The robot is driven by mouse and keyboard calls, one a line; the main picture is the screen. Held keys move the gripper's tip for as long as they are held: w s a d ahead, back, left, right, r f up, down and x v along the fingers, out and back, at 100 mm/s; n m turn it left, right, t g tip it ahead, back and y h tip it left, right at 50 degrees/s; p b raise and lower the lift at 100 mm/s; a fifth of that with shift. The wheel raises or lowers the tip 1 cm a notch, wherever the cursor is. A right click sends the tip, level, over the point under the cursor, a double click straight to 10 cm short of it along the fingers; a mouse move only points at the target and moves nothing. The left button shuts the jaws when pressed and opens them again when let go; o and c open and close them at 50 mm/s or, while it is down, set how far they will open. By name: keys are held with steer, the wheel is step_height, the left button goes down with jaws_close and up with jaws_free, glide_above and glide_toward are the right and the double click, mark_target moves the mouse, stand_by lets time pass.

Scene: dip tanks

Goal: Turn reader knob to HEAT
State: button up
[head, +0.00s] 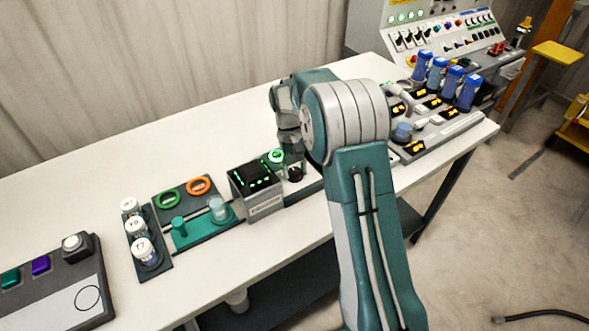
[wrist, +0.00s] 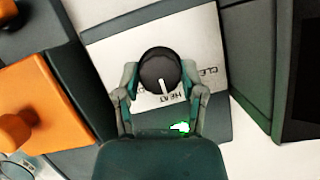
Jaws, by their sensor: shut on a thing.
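The reader knob (wrist: 159,70) is round and black with a white pointer line. It sits on a pale plate (wrist: 110,52) in the wrist view. The pointer faces the bottom of that picture, toward the printed word HEAT. In the head view the knob (head: 295,174) shows small and dark below my gripper (head: 291,160), beside a dark box with a green display (head: 254,181).
Blue-topped bottles (head: 438,72) and a control panel stand at the back right. The table's back left is clear.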

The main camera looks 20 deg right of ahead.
steer(key=shift+w, duration=0.1)
steer(key=o, duration=1.1)
steer(key=shift+o, duration=0.2)
steer(key=shift+a, duration=0.1)
steer(key=v, duration=1.1)
steer(key=shift+w+r, duration=0.15)
steer(key=shift+r, duration=0.25)
